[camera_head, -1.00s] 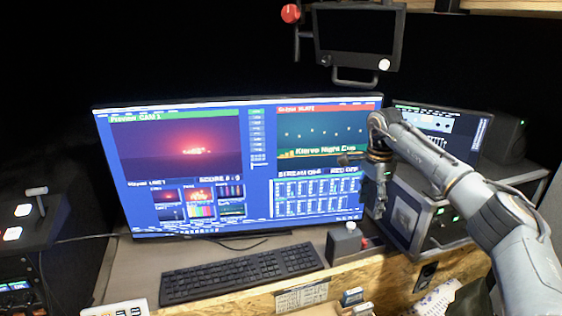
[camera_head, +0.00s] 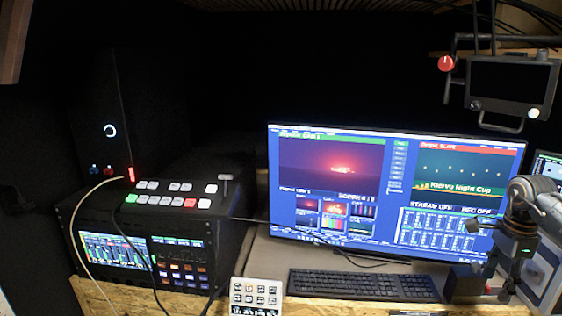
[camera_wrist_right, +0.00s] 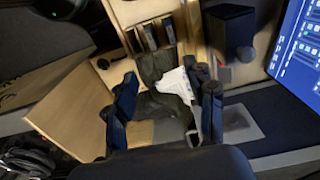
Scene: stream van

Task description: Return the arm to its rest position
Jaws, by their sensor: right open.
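My right arm (camera_head: 541,212) comes in at the right edge of the head view. Its gripper (camera_head: 509,284) hangs downward in front of the monitor's lower right corner, to the right of a small dark box (camera_head: 463,282). In the right wrist view, the two dark fingers of the right gripper (camera_wrist_right: 166,104) stand apart with nothing held between them. A drab bag or cloth with a white paper (camera_wrist_right: 176,90) shows beyond the fingers, apparently below them. My left gripper is in neither view.
A large monitor (camera_head: 330,165) stands behind a black keyboard (camera_head: 362,285). A switcher panel (camera_head: 170,194) sits on a rack at left. A small screen (camera_head: 507,84) hangs at upper right.

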